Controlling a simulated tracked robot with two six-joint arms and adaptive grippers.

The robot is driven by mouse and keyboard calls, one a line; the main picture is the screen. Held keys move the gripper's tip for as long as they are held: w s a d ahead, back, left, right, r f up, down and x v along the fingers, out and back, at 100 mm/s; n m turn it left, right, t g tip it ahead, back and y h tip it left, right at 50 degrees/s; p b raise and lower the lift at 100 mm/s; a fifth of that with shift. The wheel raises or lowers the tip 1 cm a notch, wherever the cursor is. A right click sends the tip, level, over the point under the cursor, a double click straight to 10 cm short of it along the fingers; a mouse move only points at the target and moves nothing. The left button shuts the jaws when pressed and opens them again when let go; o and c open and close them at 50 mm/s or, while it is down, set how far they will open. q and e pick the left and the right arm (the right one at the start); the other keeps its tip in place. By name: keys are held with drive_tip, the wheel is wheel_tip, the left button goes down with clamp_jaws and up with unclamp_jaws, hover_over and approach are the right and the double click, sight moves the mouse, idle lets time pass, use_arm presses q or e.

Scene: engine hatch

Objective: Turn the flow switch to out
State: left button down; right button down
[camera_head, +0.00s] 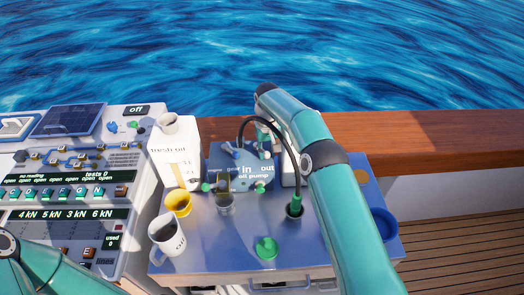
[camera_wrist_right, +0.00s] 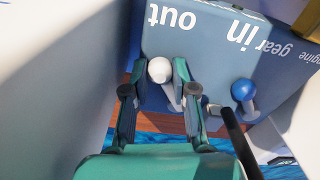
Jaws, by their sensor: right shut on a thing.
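The oil pump box (camera_head: 232,178) is blue-grey, with "in" and "out" lettered on its top. It also shows upside down in the right wrist view (camera_wrist_right: 205,50). A white-knobbed lever (camera_wrist_right: 160,70) stands along the box's edge, its knob nearest the word "out". I take it to be the flow switch. My right gripper (camera_wrist_right: 162,85) is shut on this lever, with one finger on each side. In the head view my right arm largely hides the gripper and lever. Only a teal link of my left arm shows at lower left; its gripper is out of frame.
A blue-knobbed lever (camera_wrist_right: 243,90) stands beside the gripper. A black hose (camera_head: 296,170) arches over the box to the table (camera_head: 325,255). A control panel (camera_head: 75,160) lies farther left.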

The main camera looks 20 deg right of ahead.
drive_tip(key=shift+w+d+r, duration=0.1)
drive_tip(key=shift+w+d, duration=0.05)
drive_tip(key=shift+d, duration=0.1)
drive_tip(key=c, duration=1)
unclamp_jaws()
drive_tip(key=shift+o, duration=0.4)
drive_tip(key=shift+a, duration=0.1)
drive_tip(key=shift+r, duration=3.65)
drive_tip(key=shift+f, duration=0.1)
